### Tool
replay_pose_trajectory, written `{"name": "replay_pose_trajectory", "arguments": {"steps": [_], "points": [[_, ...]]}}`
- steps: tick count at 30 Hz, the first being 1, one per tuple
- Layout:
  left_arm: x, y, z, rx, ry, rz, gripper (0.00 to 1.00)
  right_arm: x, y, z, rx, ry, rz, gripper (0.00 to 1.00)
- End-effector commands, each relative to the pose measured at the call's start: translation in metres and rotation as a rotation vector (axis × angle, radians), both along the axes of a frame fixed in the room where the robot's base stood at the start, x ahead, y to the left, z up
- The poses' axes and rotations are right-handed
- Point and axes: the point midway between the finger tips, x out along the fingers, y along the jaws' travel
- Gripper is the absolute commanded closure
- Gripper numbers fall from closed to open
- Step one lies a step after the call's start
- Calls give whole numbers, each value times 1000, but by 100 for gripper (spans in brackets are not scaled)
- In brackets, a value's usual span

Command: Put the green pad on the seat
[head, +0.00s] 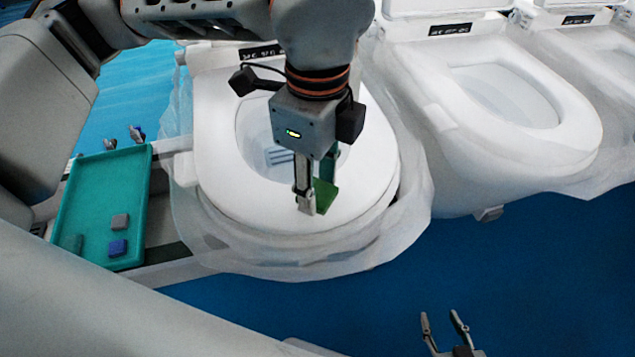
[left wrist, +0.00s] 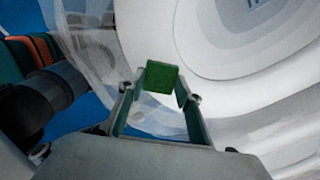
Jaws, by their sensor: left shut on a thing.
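The green pad (head: 325,194) is held between the fingertips of my left gripper (head: 316,200), over the front rim of the nearest toilet's white seat (head: 222,165). In the left wrist view the pad (left wrist: 162,77) shows as a green square at the fingertips, with the white seat (left wrist: 225,95) beyond it. I cannot tell whether the pad touches the seat. The near finger hides part of the pad in the head view. My right gripper (head: 443,318) is open and empty above the blue floor, at the bottom of the head view.
A teal tray (head: 95,200) at the left holds a grey pad (head: 120,221), a blue pad (head: 118,247) and a teal-green piece (head: 72,243). More toilets (head: 490,90) wrapped in clear plastic stand at the right. Blue floor (head: 520,260) lies open in front.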

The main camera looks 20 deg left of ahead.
Motion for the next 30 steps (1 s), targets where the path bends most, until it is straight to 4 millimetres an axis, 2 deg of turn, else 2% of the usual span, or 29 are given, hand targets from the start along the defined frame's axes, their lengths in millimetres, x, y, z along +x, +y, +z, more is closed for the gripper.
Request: {"name": "replay_pose_trajectory", "arguments": {"steps": [3, 14, 15, 16, 30], "points": [[0, 0, -7, 0, 0, 0, 74, -1, 0, -2, -1, 3, 0, 60], [0, 0, -10, 0, 0, -1, 74, -3, -1, -9, -3, 10, 0, 60], [0, 0, -10, 0, 0, -1, 58, -3, -1, -8, -2, 9, 0, 60], [0, 0, -9, 0, 0, -1, 51, -3, -1, -7, -2, 9, 0, 60], [0, 0, -3, 0, -2, 0, 49, 0, 0, 1, -1, 0, -1, 60]]}}
